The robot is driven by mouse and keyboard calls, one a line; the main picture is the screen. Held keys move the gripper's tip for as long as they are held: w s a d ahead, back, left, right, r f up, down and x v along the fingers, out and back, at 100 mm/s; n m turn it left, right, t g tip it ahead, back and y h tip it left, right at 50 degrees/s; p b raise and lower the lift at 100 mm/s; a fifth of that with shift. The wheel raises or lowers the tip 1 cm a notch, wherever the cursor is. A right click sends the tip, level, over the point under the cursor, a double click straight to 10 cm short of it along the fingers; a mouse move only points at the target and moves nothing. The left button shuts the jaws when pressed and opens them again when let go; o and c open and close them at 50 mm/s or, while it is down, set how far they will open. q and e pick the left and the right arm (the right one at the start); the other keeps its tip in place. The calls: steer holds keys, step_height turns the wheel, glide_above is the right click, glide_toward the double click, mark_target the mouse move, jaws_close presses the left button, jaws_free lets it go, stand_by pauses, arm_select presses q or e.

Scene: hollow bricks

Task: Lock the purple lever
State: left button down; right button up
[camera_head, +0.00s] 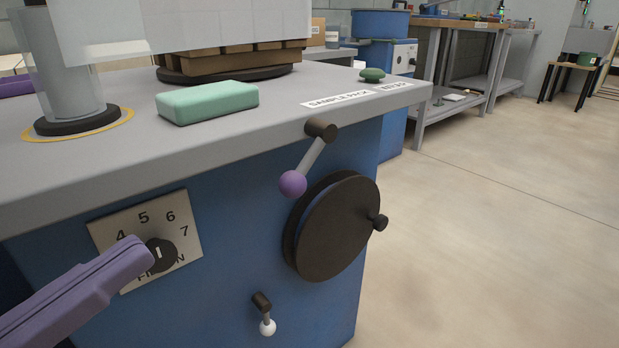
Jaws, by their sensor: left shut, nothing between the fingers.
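The purple lever (293,184) is on the front of the blue machine, just below the grey top's edge. Its dark pivot (321,130) is at the top, and its grey rod slants down and left to the purple ball. My left gripper (137,258) comes in from the lower left, purple, with its fingers shut and empty. Its tip is in front of the dial plate (189,222), left of and lower than the purple ball, clearly apart from it in the picture. It covers part of the plate. My right gripper is not in view.
A black handwheel (335,230) with a side knob is just right of the purple ball. A white-tipped small lever (267,326) is below. A green block (208,102) and a clear cylinder (68,85) stand on the grey top. Open floor (500,240) lies right.

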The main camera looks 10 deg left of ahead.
arm_select(q)
steer(key=shift+w, duration=0.1)
steer(key=b, duration=0.3)
glide_toward(284, 187)
step_height(284, 187, up, 4)
steer(key=w+d, duration=0.1)
steer(key=w, duration=0.1)
steer(key=shift+w+d+f+b, duration=0.3)
steer(key=shift+w+d+b, duration=0.05)
steer(key=shift+w, duration=0.25)
steer(key=shift+w+d+f+b, duration=0.25)
steer(key=shift+w+d+b, duration=0.15)
steer(key=shift+w, duration=0.25)
steer(key=shift+w+d+f+b, duration=0.3)
steer(key=shift+w+d, duration=0.05)
steer(key=shift+w, duration=0.25)
steer(key=shift+w+d+f+t+h+b, duration=0.15)
steer(key=shift+f+t+b, duration=0.2)
steer(key=shift+b, duration=0.55)
steer(key=shift+f+t+h+b, duration=0.15)
steer(key=shift+f+t+b, duration=0.15)
steer(key=shift+b, duration=0.55)
steer(key=w+d+f+n+t+h+b, duration=0.1)
steer(key=w+d+f+t+b, duration=0.2)
steer(key=b, duration=0.9)
steer(key=shift+w+d+f+t+h, duration=0.15)
steer(key=shift+w+f+t+h, duration=0.15)
steer(key=shift+w+f+t, duration=0.35)
